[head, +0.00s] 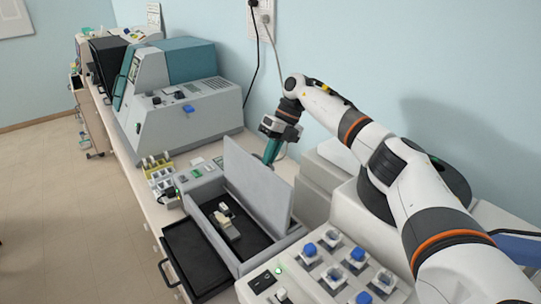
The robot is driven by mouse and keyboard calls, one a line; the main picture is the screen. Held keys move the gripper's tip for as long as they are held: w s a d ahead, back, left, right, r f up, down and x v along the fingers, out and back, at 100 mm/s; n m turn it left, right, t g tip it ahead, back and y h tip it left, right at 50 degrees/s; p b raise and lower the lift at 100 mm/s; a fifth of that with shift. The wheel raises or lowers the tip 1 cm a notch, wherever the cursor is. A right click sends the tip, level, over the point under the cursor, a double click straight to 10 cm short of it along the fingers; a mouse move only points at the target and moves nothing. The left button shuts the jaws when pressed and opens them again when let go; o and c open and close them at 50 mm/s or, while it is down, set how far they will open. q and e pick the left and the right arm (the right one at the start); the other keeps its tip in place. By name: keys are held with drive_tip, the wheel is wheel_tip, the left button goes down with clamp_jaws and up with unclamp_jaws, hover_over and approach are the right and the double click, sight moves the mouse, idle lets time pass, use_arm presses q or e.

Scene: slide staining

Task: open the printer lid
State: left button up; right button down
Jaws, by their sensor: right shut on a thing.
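The printer (196,197) is a low grey box on the bench, with a dark interior and a small cream and grey part inside. Its flat grey lid (256,187) stands raised, nearly upright, along the wall side. My right gripper (271,154) reaches down to the far upper edge of the lid and is shut on it. The fingertips are partly hidden behind the lid. My left gripper is not in view.
A black tray or drawer (193,254) sticks out at the printer's front. A large grey and teal machine (187,112) stands beyond it. A device with blue-capped wells (333,262) is nearer, under my right arm. Small bottles and a yellow rack (158,172) stand at the left.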

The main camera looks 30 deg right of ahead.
drive_tip(key=shift+s+a+f, duration=0.15)
drive_tip(key=shift+a+f, duration=0.05)
drive_tip(key=shift+f, duration=0.4)
drive_tip(key=c, duration=1.8)
unclamp_jaws()
drive_tip(key=shift+o, duration=1.4)
drive_tip(key=shift+w, duration=0.2)
drive_tip(key=v, duration=1.2)
drive_tip(key=shift+w+a+b, duration=0.15)
drive_tip(key=shift+w+b, duration=0.05)
drive_tip(key=shift+b, duration=0.25)
